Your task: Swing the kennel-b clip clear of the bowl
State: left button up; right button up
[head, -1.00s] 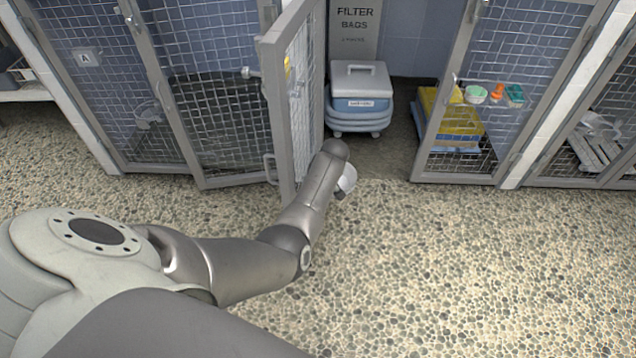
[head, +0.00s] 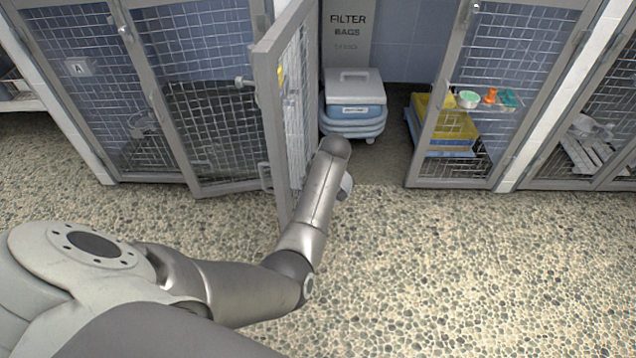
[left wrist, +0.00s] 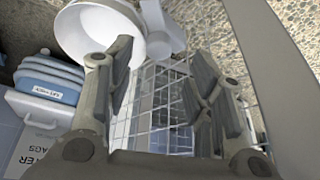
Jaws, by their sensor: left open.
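The kennel door (head: 271,130), a grey frame with wire mesh, stands open toward me. My left arm reaches along its right side, and its gripper is hidden there in the head view. In the left wrist view my left gripper (left wrist: 160,68) is open, with mesh (left wrist: 155,110) visible between and beyond its fingers. A white bowl (left wrist: 95,32) is at the top left, beyond the left finger. A pale clip-like piece (left wrist: 160,25) is close beside the bowl, ahead of the fingers; I cannot tell whether they touch. My right gripper is not in view.
A blue-and-white lidded container (head: 355,97) stands on the floor in the gap right of the door. Yellow and blue trays (head: 445,128) are behind the right-hand mesh door (head: 480,80). The pebbled floor in front (head: 470,270) is clear.

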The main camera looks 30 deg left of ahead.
pick_arm(q)
jog(key=shift+v, duration=0.95)
jog(key=shift+d+f, duration=0.1)
